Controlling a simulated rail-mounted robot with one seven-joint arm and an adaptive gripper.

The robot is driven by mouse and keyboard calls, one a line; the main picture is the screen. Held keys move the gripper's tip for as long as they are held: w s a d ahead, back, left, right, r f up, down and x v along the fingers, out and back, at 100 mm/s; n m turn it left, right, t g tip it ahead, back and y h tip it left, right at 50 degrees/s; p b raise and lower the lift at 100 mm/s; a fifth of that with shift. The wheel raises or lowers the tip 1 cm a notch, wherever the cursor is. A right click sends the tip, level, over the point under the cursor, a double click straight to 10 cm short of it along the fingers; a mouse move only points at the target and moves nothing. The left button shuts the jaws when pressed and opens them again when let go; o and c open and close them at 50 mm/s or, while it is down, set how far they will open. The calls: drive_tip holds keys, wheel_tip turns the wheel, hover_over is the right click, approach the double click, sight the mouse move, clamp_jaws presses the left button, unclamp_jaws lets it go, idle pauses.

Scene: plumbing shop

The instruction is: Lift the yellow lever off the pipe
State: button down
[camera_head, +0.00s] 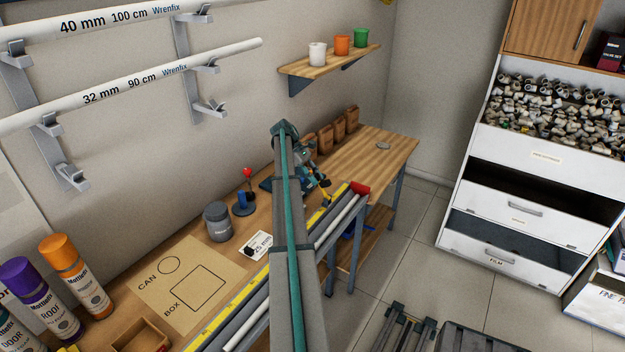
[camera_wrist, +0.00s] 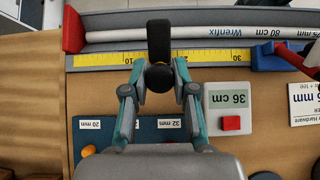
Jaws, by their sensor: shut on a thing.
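My gripper (camera_wrist: 158,82) is shut on a piece between its fingertips, which looks black in the wrist view, with a round knob and a bar (camera_wrist: 158,42). The bar reaches across the white pipe (camera_wrist: 205,33) in its grey trough. The pipe (camera_head: 335,222) lies along the bench's front edge.
A yellow ruler strip (camera_wrist: 100,60) runs beside the trough, between a red end block (camera_wrist: 73,30) and a blue block (camera_wrist: 268,56). A 36 cm display box (camera_wrist: 228,108) and a blue holder (camera_wrist: 92,132) are close to my gripper. A grey can (camera_head: 217,222) stands on the bench.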

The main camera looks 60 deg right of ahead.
drive_tip(key=shift+f, duration=0.1)
drive_tip(key=c, duration=0.9)
unclamp_jaws()
drive_tip(key=shift+s, duration=0.1)
drive_tip(key=shift+a, duration=0.15)
